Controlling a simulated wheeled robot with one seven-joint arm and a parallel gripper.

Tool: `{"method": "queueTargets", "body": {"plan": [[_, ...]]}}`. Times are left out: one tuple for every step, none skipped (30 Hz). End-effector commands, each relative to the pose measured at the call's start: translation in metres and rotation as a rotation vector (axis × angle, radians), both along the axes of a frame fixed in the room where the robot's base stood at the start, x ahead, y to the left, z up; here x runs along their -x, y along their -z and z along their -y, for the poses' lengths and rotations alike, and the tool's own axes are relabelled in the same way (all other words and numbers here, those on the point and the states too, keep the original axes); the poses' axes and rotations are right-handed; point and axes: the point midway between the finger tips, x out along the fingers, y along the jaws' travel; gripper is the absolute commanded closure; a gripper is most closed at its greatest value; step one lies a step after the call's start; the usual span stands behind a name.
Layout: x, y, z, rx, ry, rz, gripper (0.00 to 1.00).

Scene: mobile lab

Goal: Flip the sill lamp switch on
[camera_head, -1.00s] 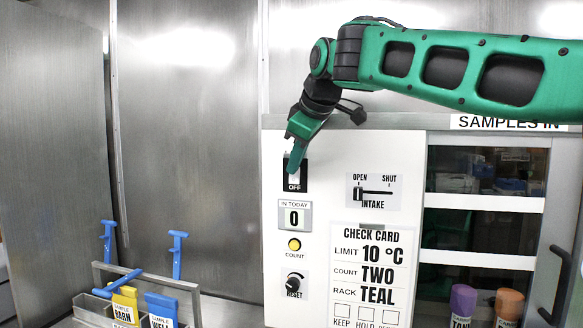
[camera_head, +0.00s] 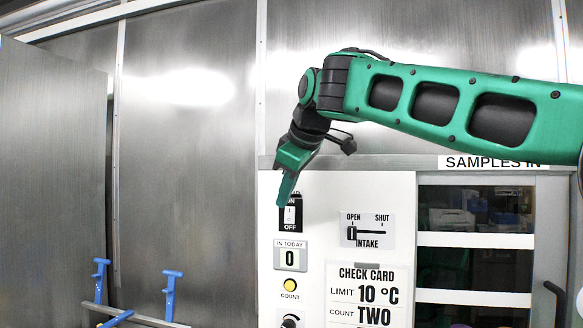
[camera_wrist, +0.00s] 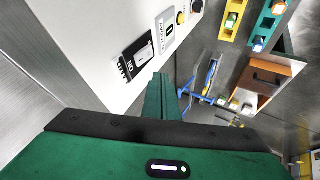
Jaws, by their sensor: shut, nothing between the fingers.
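The lamp switch (camera_head: 289,215) is a black plate with a white paddle on the white panel front. ON is printed above the paddle and OFF below it. I cannot tell which way the paddle is set. In the wrist view the switch plate (camera_wrist: 136,57) lies left of my fingers. My gripper (camera_head: 284,203) is shut and empty, pointing down. Its tip overlaps the plate's upper left corner in the head view; I cannot tell whether it touches. It also shows from behind in the wrist view (camera_wrist: 161,78).
Below the switch are a counter reading 0 (camera_head: 290,257), a yellow count button (camera_head: 290,286) and a reset knob (camera_head: 290,322). An intake slider (camera_head: 367,231) is to the right. A rack with blue handles (camera_head: 170,287) stands lower left.

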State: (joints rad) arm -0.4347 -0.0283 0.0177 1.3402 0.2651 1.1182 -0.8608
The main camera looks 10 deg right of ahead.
Motion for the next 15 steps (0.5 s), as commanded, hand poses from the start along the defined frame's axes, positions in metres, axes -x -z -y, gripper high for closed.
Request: {"method": "queueTargets", "body": {"plan": [[0.001,-0.014,0.006,-0.004,0.006,0.007,1.00],[0.003,-0.019,0.008,-0.004,0.005,0.006,1.00],[0.006,-0.027,0.010,-0.004,0.002,0.006,1.00],[0.008,-0.032,0.011,-0.004,0.003,0.006,1.00],[0.011,-0.038,0.013,-0.004,0.001,0.006,1.00],[0.014,-0.046,0.015,-0.005,0.001,0.007,1.00],[0.016,-0.051,0.016,-0.005,-0.001,0.005,1.00],[0.018,-0.057,0.018,-0.006,-0.001,0.007,1.00],[0.021,-0.064,0.021,-0.006,-0.001,0.006,1.00],[0.022,-0.069,0.023,-0.006,-0.002,0.006,1.00],[0.023,-0.070,0.024,-0.005,-0.003,0.004,1.00],[0.023,-0.072,0.025,-0.004,-0.003,0.003,1.00],[0.024,-0.074,0.026,-0.003,-0.003,0.004,1.00],[0.024,-0.076,0.027,-0.003,-0.003,0.004,1.00],[0.025,-0.078,0.028,-0.004,-0.002,0.003,1.00]]}}
